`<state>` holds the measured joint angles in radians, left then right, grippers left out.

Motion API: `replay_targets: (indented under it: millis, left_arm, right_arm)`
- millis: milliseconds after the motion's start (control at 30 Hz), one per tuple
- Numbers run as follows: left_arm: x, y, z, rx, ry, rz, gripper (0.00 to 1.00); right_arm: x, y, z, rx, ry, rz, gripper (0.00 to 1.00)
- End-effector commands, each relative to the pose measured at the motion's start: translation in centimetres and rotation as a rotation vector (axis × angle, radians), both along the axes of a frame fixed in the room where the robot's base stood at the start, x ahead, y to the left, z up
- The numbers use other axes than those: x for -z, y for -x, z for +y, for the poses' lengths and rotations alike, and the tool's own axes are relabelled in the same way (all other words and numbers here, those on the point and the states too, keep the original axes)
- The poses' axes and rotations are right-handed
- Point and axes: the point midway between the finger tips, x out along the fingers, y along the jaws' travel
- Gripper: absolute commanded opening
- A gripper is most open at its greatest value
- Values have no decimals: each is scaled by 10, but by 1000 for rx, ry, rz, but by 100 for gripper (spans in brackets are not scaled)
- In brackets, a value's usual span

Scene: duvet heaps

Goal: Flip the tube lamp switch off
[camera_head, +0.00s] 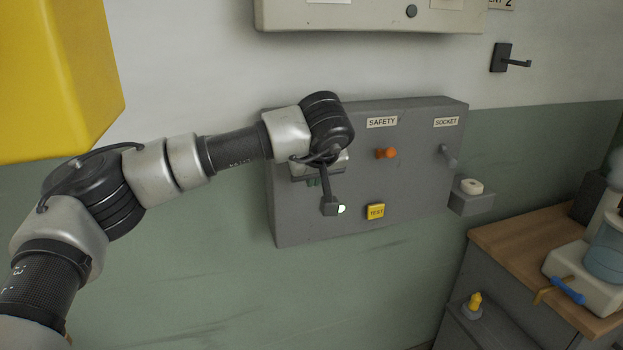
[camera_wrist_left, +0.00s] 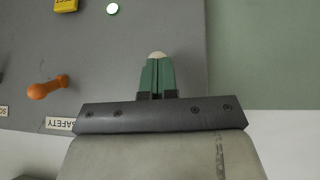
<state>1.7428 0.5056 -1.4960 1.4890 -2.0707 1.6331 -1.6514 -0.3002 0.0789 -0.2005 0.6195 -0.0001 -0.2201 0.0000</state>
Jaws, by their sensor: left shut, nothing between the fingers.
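The grey switch panel (camera_head: 400,180) is on the wall. My left gripper (camera_head: 313,182) is in front of its left part, mostly hidden by my own wrist. In the left wrist view, which is upside down, its green fingers (camera_wrist_left: 157,78) are shut with nothing between them. A pale rounded tip (camera_wrist_left: 157,55) shows just beyond the fingertips; it appears to be the tube lamp switch. The rest of that switch and any label over it are hidden. I cannot tell whether the fingers touch it or which way it is set. My right gripper is not in view.
Right of the gripper are the orange SAFETY lever (camera_head: 386,153), the grey SOCKET lever (camera_head: 448,156) and the yellow TEST button (camera_head: 376,211). A whitish-green light (camera_head: 341,209) glows below the wrist. A wooden-topped cabinet (camera_head: 520,240) stands at right. The wall below the panel is clear.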

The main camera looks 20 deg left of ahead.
Motion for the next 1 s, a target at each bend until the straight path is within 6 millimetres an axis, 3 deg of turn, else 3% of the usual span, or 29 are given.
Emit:
replay_targets:
  millis: [400,1000]
  left_arm:
    - [14,2,-1,0,1,2,0]
    - [16,3,-2,0,1,2,0]
  right_arm:
    - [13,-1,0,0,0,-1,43]
    - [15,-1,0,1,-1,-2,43]
